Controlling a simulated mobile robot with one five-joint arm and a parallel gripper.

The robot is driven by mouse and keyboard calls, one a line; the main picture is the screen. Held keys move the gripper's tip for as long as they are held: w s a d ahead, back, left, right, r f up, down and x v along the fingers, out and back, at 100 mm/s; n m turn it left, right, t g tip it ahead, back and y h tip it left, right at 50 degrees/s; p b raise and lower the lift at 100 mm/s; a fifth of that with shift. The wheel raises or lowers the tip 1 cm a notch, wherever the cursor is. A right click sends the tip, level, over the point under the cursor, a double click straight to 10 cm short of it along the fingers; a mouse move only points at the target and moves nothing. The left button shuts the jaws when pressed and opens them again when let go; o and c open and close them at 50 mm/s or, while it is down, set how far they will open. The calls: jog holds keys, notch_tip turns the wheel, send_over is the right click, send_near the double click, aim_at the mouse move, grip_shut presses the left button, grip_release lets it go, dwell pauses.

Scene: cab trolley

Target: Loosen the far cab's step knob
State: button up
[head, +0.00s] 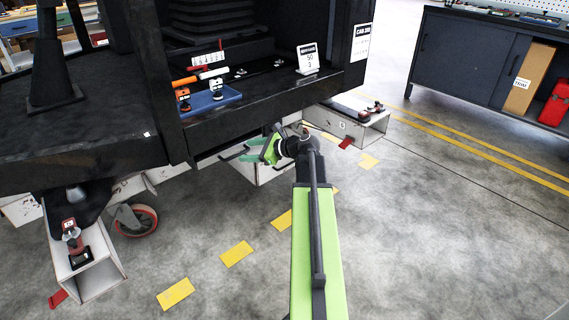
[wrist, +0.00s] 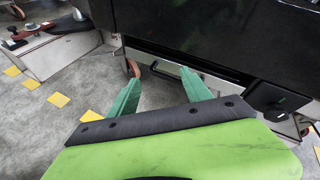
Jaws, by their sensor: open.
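My gripper (head: 236,152) is open and empty, in front of the dark cab's lower edge; its green fingers (wrist: 158,68) stand apart in the wrist view. In the head view, a white box-shaped step (head: 95,275) at lower left carries a small red, white and black knob-like part (head: 71,237). Another white step (head: 365,131) at centre right has a dark top with a small dark and red part (head: 376,107). Both are apart from my gripper. I cannot tell which is the far cab's. In the wrist view, a step (wrist: 60,56) with a reddish part (wrist: 27,35) shows at upper left.
The cab's shelf holds a blue tray (head: 212,101) with tools and a white sign (head: 308,58). A caster wheel (head: 136,219) stands beneath. Yellow floor dashes (head: 237,254) cross the grey floor. A dark workbench (head: 455,55) is at upper right; the floor at right is free.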

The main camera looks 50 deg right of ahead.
jog(key=s+d+f+m+t+h+b, duration=0.25)
jog(key=s+d+m+b, duration=0.3)
jog(key=d, duration=0.55)
jog(key=s+d+f+m+t+h+b, duration=0.2)
jog(key=s+d+f+m+h+b, duration=0.25)
jog(key=d, duration=0.65)
jog(key=w+d+m+y, duration=0.1)
jog(key=w, duration=1.5)
jog(key=shift+w+r+m+y+b, duration=0.25)
jog(key=shift+m+y+b, duration=0.05)
jog(key=shift+m+b, duration=0.15)
jog(key=shift+c, duration=0.5)
